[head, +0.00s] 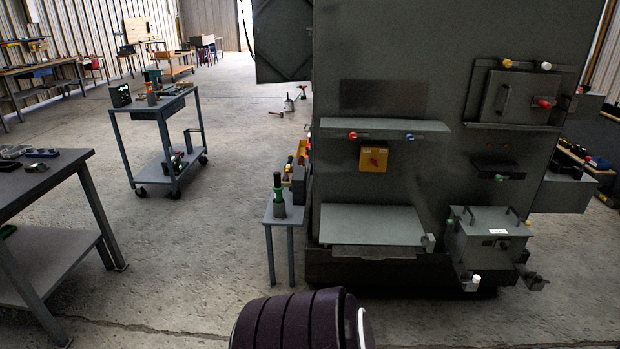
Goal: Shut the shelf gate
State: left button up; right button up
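A large dark grey enclosure (455,45) stands ahead, right of centre. A long narrow shelf (385,124) with red and blue knobs below it crosses its front. A wider light-grey shelf (372,226) juts out lower down. At upper right, a grey panel with a bar handle (507,98) and a red knob sits in a frame below yellow and white knobs. Neither gripper shows.
A grey box with handles (488,236) sits at the enclosure's lower right. A large panel (283,40) stands out at its upper left. A small stand (283,211) holds a green-topped item. A trolley (163,115) and a table (40,172) are left. Floor between is clear.

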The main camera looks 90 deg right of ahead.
aim_at(366, 252)
jog(key=z, duration=3.25)
